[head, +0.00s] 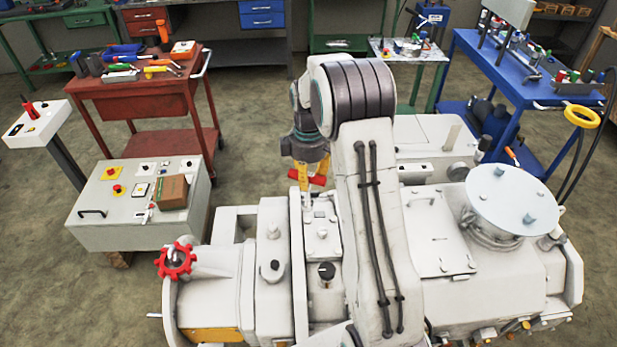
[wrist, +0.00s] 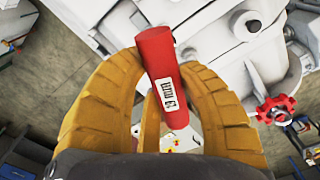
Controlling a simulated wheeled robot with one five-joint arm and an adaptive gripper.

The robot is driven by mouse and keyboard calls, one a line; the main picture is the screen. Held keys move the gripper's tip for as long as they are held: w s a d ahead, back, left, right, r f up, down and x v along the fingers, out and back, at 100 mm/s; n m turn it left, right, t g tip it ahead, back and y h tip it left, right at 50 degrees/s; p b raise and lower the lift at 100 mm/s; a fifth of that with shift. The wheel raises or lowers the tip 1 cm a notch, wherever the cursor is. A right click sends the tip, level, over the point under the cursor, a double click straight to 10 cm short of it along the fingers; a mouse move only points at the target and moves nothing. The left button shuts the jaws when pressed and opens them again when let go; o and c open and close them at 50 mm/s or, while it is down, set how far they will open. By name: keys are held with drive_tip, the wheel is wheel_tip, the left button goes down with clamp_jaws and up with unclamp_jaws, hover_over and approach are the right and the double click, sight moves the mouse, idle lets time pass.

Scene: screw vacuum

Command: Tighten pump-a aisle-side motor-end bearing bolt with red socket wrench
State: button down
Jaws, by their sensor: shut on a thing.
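The red socket wrench (wrist: 164,75) is in my gripper. In the head view the red handle (head: 318,180) shows at the fingertips, above the far edge of the white pump (head: 250,215). The wrench's lower end is hard to make out, and I cannot tell whether it touches a bolt. A bolt head (head: 322,233) shows on the pump's top plate; I cannot tell which bolt is the task's.
A red handwheel (head: 175,261) sticks out at the pump's left; it also shows in the wrist view (wrist: 277,109). A grey control box (head: 125,230) stands left of the pump. A red tool cart (head: 150,100) and a blue bench (head: 520,90) stand behind.

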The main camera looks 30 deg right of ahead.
sight(311, 203)
drive_tip(key=shift+f+b, duration=0.2)
drive_tip(key=shift+b, duration=0.1)
drive_tip(key=shift+f+b, duration=2.35)
drive_tip(key=shift+f, duration=0.25)
drive_tip(key=shift+d+f+b, duration=0.1)
drive_tip(key=shift+f+b, duration=0.6)
drive_tip(key=shift+b, duration=0.05)
drive_tip(key=shift+m, duration=0.3)
drive_tip(key=shift+s+f+m, duration=0.1)
drive_tip(key=shift+s+m, duration=0.1)
drive_tip(key=shift+m, duration=2.1)
drive_tip(key=shift+s+m+b, duration=0.2)
drive_tip(key=shift+m+b, duration=0.3)
drive_tip(key=shift+m, duration=2.3)
drive_tip(key=shift+f, duration=0.1)
drive_tip(key=shift+n, duration=0.7)
